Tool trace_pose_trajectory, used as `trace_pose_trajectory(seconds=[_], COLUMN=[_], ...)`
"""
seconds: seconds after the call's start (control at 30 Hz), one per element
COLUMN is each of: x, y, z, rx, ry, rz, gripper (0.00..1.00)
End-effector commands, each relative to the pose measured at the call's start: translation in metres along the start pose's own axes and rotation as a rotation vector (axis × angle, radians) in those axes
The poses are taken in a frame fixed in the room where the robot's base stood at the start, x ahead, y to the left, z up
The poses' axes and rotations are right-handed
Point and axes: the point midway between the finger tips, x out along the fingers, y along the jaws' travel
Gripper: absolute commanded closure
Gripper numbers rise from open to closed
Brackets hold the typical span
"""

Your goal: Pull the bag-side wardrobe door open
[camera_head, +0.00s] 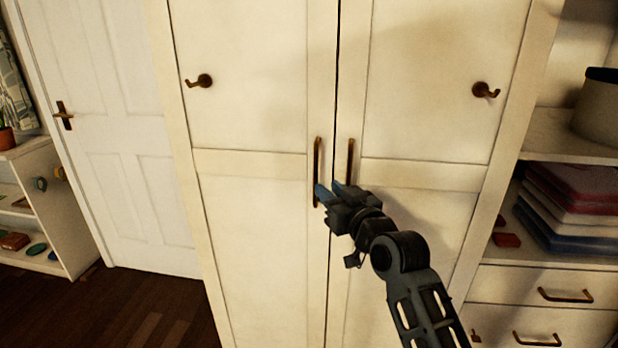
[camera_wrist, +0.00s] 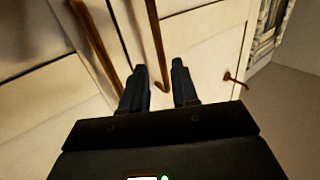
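The cream wardrobe has a left door (camera_head: 250,240) and a right door (camera_head: 430,110), both looking shut. The left door's long bronze handle (camera_head: 317,160) is upright near the middle seam, and the right door's handle (camera_head: 350,158) is beside it. No bag is in view. My gripper (camera_head: 331,189) is at the lower part of the left handle, its blue fingers apart. In the wrist view, the left door's handle (camera_wrist: 154,45) ends between the two open fingertips (camera_wrist: 162,65); I cannot tell whether they touch it. The right door's handle (camera_wrist: 95,45) lies left of the fingers.
Hooks stick out of the left door (camera_head: 203,80) and right door (camera_head: 486,90). A white room door (camera_head: 110,140) and a low shelf (camera_head: 45,220) stand at left. Shelves with folded cloth (camera_head: 575,200) and drawers (camera_head: 545,285) are at right. Dark floor (camera_head: 120,310) is clear at lower left.

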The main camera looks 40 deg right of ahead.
Motion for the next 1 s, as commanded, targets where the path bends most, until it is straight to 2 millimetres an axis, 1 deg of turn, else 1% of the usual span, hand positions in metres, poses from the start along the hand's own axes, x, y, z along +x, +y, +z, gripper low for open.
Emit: trace_pose_trajectory(seconds=[0.17,0.3,0.5,0.63,0.87,0.9,1.0], x=[0.022,0.044,0.067,0.073,0.074,0.074,0.074], y=[0.000,0.000,0.000,-0.001,-0.001,-0.001,-0.001], z=[-0.002,-0.002,-0.001,0.000,0.000,0.000,0.000], rx=[0.000,0.000,0.000,0.000,0.000,0.000,0.000], ry=[0.000,0.001,0.001,0.000,0.000,0.000,0.000], rz=[-0.001,0.000,0.000,0.000,0.000,0.000,0.000], gripper=[0.71,0.71,0.71,0.71,0.71,0.72,0.81])
